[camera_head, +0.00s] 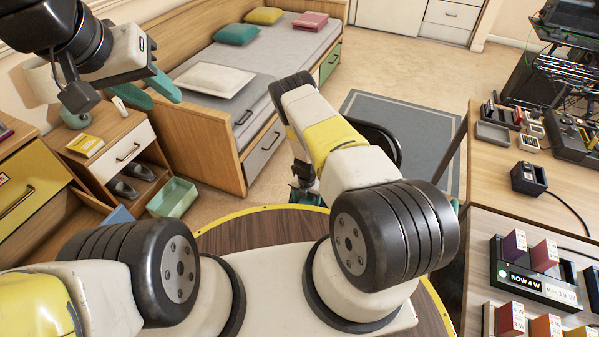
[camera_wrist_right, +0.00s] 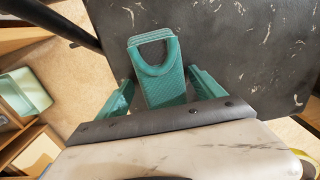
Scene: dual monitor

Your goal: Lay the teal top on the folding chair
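The teal top (camera_wrist_right: 160,82) is folded, with a scooped neck edge and stacked layers, in the right wrist view. It lies between the two teal fingers of my right gripper (camera_wrist_right: 160,76), over the folding chair's dark, scuffed seat (camera_wrist_right: 245,40). The fingertips are close to its sides. I cannot tell whether they press on it or whether it rests on the seat; its near end is hidden by the gripper. In the head view my right arm mostly hides the folding chair (camera_head: 384,132). My left gripper (camera_head: 166,103) is open and empty at upper left.
A bed (camera_head: 262,78) with cushions stands at the back, beside a nightstand (camera_head: 118,140) and a green bin (camera_head: 173,197). A desk (camera_head: 480,160) with devices and boxes is on the right. A grey rug (camera_head: 428,130) and bare floor lie beyond the chair.

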